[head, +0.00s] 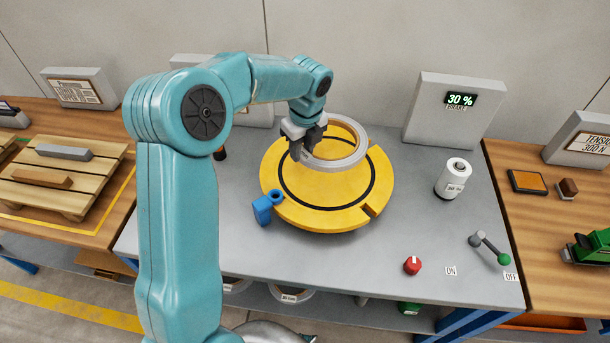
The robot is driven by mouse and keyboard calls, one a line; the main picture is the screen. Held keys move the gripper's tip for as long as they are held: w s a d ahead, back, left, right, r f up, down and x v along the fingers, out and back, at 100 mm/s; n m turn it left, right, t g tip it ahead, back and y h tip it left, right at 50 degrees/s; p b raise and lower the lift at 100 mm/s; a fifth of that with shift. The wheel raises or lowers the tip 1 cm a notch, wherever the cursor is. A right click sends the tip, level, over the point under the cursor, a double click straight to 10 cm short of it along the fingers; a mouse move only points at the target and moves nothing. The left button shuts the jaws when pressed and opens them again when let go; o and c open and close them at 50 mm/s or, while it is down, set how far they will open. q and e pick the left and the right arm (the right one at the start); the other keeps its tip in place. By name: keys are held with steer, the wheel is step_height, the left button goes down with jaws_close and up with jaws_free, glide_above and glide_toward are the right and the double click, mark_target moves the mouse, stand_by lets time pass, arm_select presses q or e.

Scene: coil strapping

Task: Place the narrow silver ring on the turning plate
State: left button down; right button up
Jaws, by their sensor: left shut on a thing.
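My left gripper (301,153) is shut on the ring's left rim. Its teal arm comes in from the left and reaches over the grey table. The plate has a dark circle line and a notch at its lower right. My right gripper is not in view.
A blue clamp (263,208) stands at the plate's left edge. A white cylinder (453,178), a red knob (412,265) and a green-tipped lever (490,249) are on the right of the table. A display box (455,111) reads 30 %. The front middle is clear.

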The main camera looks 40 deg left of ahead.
mark_target(302, 184)
arm_select(q)
step_height(302, 184, down, 10)
steer(key=shift+d+r, duration=0.1)
steer(key=shift+r, duration=0.1)
steer(key=shift+w+f, duration=0.1)
steer(key=shift+f, duration=0.25)
steer(key=shift+f, duration=0.1)
steer(key=c, duration=0.8)
jaws_free()
